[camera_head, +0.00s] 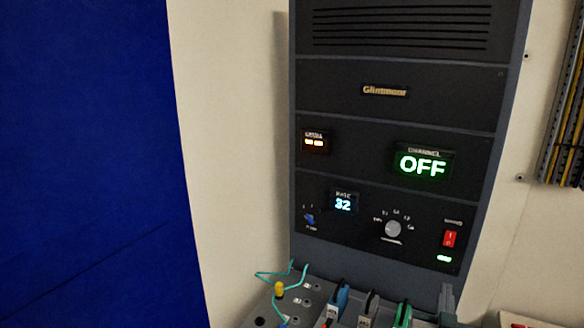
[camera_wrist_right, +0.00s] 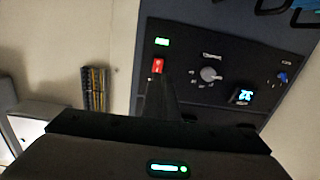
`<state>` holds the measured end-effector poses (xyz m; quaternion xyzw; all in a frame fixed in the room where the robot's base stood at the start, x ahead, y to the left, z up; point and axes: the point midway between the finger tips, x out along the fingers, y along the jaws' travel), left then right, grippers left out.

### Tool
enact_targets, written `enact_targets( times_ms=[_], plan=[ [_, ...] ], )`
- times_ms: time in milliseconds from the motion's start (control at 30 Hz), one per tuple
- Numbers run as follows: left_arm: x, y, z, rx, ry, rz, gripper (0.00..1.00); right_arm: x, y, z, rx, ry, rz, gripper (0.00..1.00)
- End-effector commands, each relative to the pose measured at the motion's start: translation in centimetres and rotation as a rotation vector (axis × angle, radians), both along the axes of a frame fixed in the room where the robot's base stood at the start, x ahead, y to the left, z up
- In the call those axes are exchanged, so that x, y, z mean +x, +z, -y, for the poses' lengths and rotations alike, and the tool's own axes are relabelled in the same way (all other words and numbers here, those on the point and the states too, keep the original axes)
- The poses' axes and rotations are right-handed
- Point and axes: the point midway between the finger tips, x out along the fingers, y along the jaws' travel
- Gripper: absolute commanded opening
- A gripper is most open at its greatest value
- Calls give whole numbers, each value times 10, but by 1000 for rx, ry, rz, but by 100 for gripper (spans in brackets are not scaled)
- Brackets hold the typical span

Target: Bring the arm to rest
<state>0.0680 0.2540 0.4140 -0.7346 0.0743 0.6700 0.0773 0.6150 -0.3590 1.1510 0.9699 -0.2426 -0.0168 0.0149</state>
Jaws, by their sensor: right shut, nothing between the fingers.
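My right gripper (camera_head: 447,298) shows at the bottom of the head view as narrow grey fingertips, below the lower right of the rack panel (camera_head: 370,225). In the right wrist view the gripper (camera_wrist_right: 170,95) is dark and blurred, its fingers closed together with nothing between them. The fingers point toward the panel, just below the red rocker switch (camera_wrist_right: 158,66). The same red switch (camera_head: 449,239) shows in the head view above the fingertips. I cannot tell the exact gap to the panel. My left gripper is in neither view.
The panel has a rotary knob (camera_head: 393,229), a blue knob (camera_head: 309,219), a green display reading OFF (camera_head: 423,165) and a small display reading 32 (camera_head: 343,204). A sloped grey box (camera_head: 300,300) with coloured plugs and cables sits below. A blue partition (camera_head: 85,160) stands left.

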Motion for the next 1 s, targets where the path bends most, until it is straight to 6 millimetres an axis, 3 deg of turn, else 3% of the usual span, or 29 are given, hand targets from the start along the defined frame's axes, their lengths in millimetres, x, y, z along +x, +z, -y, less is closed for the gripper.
enact_targets(
  times_ms=[267,400,500,700,1000],
  plan=[
    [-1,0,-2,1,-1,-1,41,-85,-130,-34,84,116,-407,0],
    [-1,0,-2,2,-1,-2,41,-147,-189,-60,122,205,-638,0],
    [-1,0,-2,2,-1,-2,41,-192,-220,-78,144,273,-786,0],
    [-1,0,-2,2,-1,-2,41,-259,-253,-103,172,375,-987,0],
    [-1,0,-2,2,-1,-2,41,-332,-274,-127,197,489,-1181,0]
  ],
)
